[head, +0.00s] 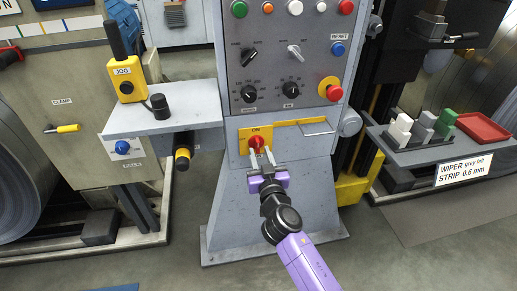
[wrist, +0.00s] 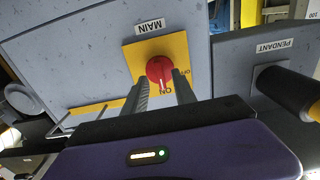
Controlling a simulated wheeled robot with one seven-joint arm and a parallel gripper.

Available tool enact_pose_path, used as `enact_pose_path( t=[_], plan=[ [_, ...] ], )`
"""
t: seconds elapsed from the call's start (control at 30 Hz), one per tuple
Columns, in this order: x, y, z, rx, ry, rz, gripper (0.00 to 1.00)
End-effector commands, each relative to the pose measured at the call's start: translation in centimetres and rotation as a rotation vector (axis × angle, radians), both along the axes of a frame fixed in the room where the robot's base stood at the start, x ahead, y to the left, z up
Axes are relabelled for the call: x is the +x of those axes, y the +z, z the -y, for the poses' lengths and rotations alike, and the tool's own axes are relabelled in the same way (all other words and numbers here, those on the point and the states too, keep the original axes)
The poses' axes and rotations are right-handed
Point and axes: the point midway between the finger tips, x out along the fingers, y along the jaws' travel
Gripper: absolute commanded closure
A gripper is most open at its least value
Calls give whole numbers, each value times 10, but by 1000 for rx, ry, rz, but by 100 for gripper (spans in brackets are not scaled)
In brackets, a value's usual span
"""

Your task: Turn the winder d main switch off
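The main switch is a red rotary knob (wrist: 159,69) on a yellow plate (wrist: 131,56), under a MAIN label, in the wrist view. Its white mark points toward ON; OFF is printed to the side. In the head view the red knob (head: 257,142) sits at the left of the yellow strip, low on the grey control cabinet. My gripper (head: 261,153) reaches it from the front. In the wrist view my gripper (wrist: 162,88) has its two fingers apart, one on each side of the knob's near edge. I cannot tell whether they touch it.
Above are panel knobs and a red emergency stop button (head: 331,90). A grey shelf (head: 165,124) with a yellow JOG pendant (head: 125,80) stands left. A wire handle (head: 318,128) sits right of the switch. A side table (head: 431,154) with blocks and a red tray stands right.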

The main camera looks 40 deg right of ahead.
Motion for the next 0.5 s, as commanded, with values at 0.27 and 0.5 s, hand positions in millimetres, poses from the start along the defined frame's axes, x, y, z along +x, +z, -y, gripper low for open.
enact_pose_path(
  t=[0.27, 0.5],
  plan=[
    [21, 0, 14, 1, 0, -1, 67],
    [22, 0, 14, 1, 1, -1, 67]
  ],
)
